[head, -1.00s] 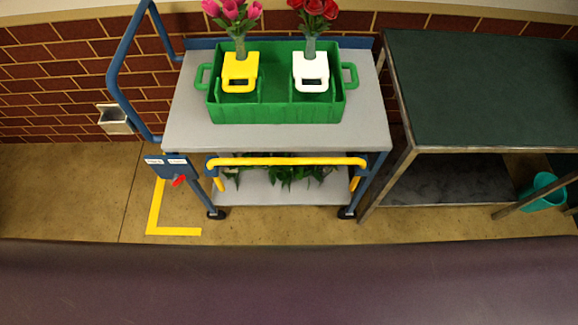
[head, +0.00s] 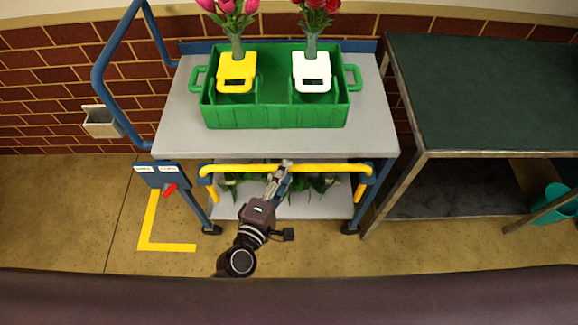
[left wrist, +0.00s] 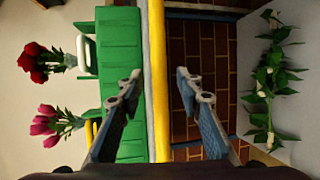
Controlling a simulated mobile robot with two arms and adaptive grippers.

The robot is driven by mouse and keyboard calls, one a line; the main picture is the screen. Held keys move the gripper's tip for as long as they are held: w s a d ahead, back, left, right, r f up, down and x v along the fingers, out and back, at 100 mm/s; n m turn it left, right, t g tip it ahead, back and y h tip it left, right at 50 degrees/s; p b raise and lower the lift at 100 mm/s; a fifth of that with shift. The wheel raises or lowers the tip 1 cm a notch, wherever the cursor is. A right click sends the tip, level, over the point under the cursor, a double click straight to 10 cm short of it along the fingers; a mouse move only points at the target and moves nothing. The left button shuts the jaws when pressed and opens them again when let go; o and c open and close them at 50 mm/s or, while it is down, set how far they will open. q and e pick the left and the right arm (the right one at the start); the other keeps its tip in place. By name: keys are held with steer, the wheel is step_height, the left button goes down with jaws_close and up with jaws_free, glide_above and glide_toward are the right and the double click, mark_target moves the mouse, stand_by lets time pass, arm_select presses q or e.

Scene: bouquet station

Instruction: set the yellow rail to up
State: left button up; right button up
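The yellow rail (head: 250,168) runs level across the cart's front, just below the top's front edge, with short yellow legs pointing down at both ends. My left gripper (head: 283,168) is at the middle of the rail, its tips overlapping it in the head view. In the left wrist view the gripper (left wrist: 160,84) is open, and the rail (left wrist: 156,40) passes between its two fingers without visible contact. I cannot tell how deep the rail lies between them. My right gripper is not in view.
The grey cart (head: 180,125) bears a green crate (head: 275,117) with a yellow and a white flower holder. Greenery (head: 318,184) lies on its lower shelf. A blue panel with a red lever (head: 169,189) is at the left. A dark table (head: 490,90) stands close at right.

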arm_select(q)
steer(key=shift+x, duration=1.75)
steer(key=shift+c, duration=0.2)
jaws_close()
